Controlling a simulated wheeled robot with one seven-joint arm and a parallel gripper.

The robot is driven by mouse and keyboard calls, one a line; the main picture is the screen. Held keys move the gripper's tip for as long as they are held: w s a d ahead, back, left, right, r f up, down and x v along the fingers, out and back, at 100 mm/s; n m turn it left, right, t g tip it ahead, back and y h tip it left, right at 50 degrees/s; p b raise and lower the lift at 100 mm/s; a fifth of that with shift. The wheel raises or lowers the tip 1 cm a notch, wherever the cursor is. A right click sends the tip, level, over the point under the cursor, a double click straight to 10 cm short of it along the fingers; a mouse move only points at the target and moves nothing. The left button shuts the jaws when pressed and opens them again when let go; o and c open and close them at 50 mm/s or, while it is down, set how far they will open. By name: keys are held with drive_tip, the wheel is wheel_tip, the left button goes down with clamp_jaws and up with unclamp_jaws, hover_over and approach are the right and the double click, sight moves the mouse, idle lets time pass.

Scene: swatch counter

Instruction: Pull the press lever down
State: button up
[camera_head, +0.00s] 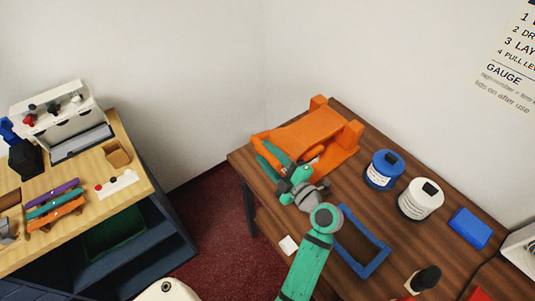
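The orange press (312,130) stands at the back left of the dark wooden table. An orange bar (262,141), which looks like its lever, shows at the left of the press. My gripper (272,156) is at the front left of the press, close beside this bar. I cannot tell whether it touches the bar. My green and grey arm reaches up from the bottom of the view and hides part of the press front. The fingers are small and partly hidden, so their opening does not show clearly.
A blue-labelled jar (384,170), a white jar (420,199), a blue block (471,228) and an empty blue frame (376,264) are on the dark table (355,205). A pale table (90,202) at left holds a white machine (62,112) and coloured strips (55,206).

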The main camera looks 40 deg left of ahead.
drive_tip(key=shift+r, duration=0.1)
drive_tip(key=shift+d, duration=0.2)
drive_tip(key=s+d, duration=0.1)
drive_tip(key=d, duration=0.9)
drive_tip(key=shift+s, duration=0.35)
